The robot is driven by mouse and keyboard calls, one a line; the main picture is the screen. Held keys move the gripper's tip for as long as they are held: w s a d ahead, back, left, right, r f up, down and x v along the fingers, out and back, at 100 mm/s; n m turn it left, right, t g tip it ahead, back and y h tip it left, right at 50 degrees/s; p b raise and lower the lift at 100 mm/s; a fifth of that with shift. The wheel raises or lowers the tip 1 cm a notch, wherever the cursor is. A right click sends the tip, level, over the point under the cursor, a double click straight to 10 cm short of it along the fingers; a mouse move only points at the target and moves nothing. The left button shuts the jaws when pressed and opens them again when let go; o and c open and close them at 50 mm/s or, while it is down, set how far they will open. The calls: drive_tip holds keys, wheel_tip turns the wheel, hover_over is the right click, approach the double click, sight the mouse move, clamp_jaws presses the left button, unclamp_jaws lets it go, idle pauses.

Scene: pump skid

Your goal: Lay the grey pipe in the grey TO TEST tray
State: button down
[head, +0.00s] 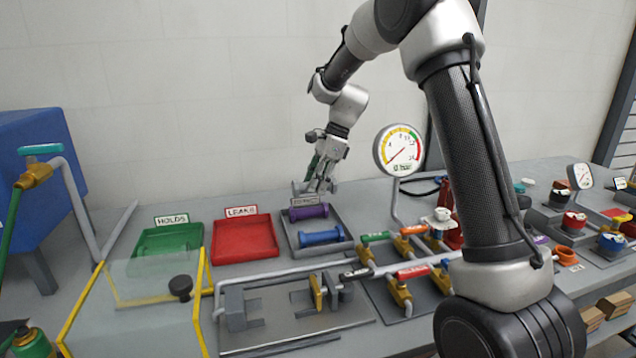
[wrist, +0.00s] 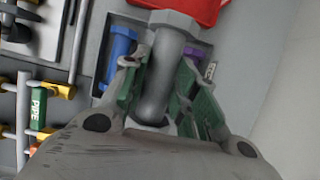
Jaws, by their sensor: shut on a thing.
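My gripper (wrist: 160,78) is shut on the grey pipe (wrist: 158,70), with its green-padded fingers on either side of it. The pipe's hexagonal end points away from the palm side in the wrist view. In the head view my gripper (head: 322,172) is at the back edge of the grey TO TEST tray (head: 291,238), by its label. A purple pipe (head: 308,212) and a blue pipe (head: 321,237) lie in that tray. In the wrist view, the grey pipe and fingers partly hide the tray, the blue pipe (wrist: 120,48) and the purple pipe (wrist: 194,56). The pipe's height above the tray is unclear.
The red LEAKS tray (head: 245,241) and green HOLDS tray (head: 168,241) stand empty to the left. A round gauge (head: 398,150) and pipework with valves (head: 400,292) stand right of the tray. A test fixture (head: 290,302) is in front. The wall is behind.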

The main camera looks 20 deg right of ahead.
drive_tip(key=shift+f, duration=5.6)
drive_tip(key=shift+f, duration=0.25)
drive_tip(key=c, duration=1)
unclamp_jaws()
drive_tip(key=shift+c, duration=0.2)
